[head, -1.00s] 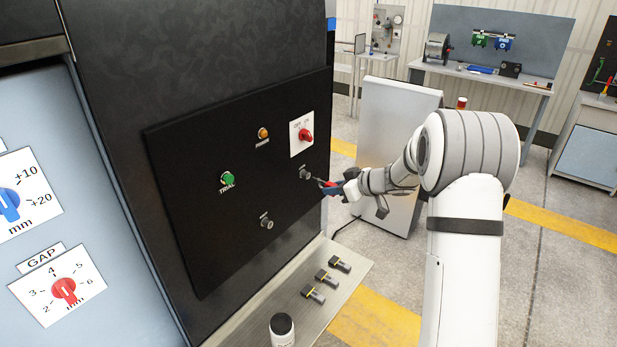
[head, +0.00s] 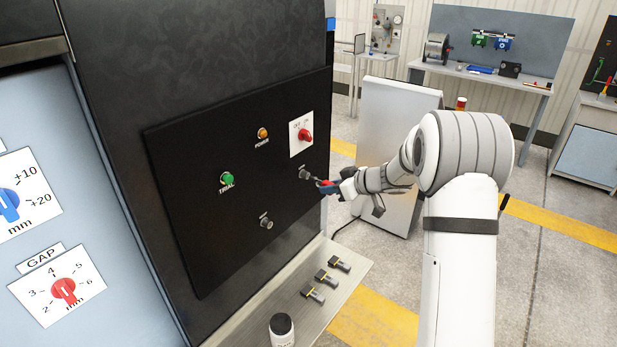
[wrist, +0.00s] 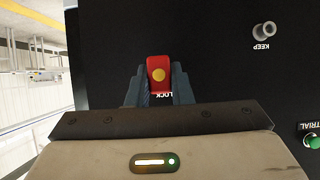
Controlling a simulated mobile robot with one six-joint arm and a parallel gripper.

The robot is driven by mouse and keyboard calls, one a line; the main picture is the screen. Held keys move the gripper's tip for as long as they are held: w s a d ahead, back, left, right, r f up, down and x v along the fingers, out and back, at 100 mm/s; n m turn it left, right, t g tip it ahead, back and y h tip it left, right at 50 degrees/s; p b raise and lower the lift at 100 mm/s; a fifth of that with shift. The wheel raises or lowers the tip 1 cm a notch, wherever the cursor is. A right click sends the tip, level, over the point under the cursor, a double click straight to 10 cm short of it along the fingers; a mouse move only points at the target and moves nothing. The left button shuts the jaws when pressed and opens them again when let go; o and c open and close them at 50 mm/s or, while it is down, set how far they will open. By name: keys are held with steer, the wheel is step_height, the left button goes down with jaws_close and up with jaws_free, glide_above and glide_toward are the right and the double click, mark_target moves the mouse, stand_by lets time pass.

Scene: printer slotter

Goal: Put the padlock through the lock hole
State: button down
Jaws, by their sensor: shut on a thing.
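My gripper (wrist: 160,88) is shut on a red padlock (wrist: 158,70) with a round yellow spot on its face. In the wrist view the padlock sits between the dark fingertips, over the black panel; its shackle cannot be made out. In the head view my gripper (head: 332,186) and the small red padlock (head: 326,183) are just right of and slightly below the grey lock post (head: 305,173). The LOCK label (wrist: 166,94) shows partly in the wrist view, where padlock and fingers hide the post. Whether the padlock touches the post I cannot tell.
The black panel (head: 205,215) also bears a red switch (head: 305,135), an orange lamp (head: 263,133), a green TRIAL button (head: 227,179) and a KEEP post (head: 266,222). Several dark blocks and a jar (head: 282,328) stand on the ledge (head: 345,285) below. Free floor lies to the right.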

mark_target(330, 183)
steer(key=shift+w+a, duration=0.75)
steer(key=shift+a, duration=0.15)
stand_by(0.7)
steer(key=c, duration=1.2)
jaws_free()
